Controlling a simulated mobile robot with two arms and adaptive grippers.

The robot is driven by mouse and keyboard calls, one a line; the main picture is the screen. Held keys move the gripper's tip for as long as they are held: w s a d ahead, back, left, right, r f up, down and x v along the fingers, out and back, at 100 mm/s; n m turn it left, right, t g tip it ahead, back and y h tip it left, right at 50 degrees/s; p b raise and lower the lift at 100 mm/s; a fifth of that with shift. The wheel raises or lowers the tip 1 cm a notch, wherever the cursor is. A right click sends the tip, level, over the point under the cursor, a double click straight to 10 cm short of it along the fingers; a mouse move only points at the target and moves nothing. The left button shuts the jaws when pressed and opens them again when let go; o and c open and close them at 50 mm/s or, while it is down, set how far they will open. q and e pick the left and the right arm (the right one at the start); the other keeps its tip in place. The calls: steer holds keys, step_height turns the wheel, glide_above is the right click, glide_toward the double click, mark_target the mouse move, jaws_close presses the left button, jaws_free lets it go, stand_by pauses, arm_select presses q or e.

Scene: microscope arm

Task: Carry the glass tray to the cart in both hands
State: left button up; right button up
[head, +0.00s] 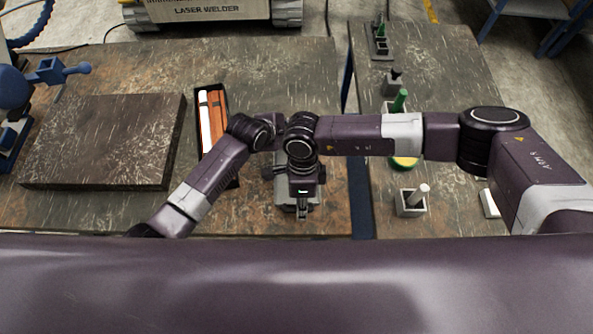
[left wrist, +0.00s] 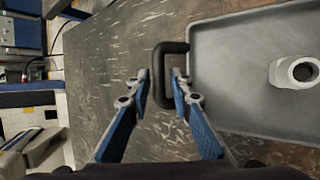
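In the left wrist view a shallow grey tray (left wrist: 222,100) with a raised rim lies on the worn dark table, cut off by the right edge. A black loop handle (left wrist: 158,85) sticks out from its near side. My left gripper (left wrist: 162,76) is open, with its fingertips on either side of the handle's outer bar and visible gaps beside it. A metal nut-like piece (left wrist: 284,72) sits on the tray. The tray is mostly hidden there by my arms, as is my left gripper.
A thick dark slab (head: 105,140) lies at left, beside a blue device (head: 15,90). A black case (head: 222,98) with white and orange pieces stands near my left arm. The right table (head: 440,60) holds several small holders, including one with a white peg (head: 409,205). A gap separates the tables.

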arm_select(q)
steer(key=shift+w+d+f, duration=0.15)
steer(key=shift+w+f, duration=0.15)
steer(key=shift+f, duration=0.15)
arm_select(e)
steer(key=shift+f, duration=0.5)
arm_select(q)
steer(key=shift+c, duration=0.2)
arm_select(e)
steer(key=shift+s, duration=0.1)
arm_select(q)
jaws_close()
arm_select(e)
jaws_close()
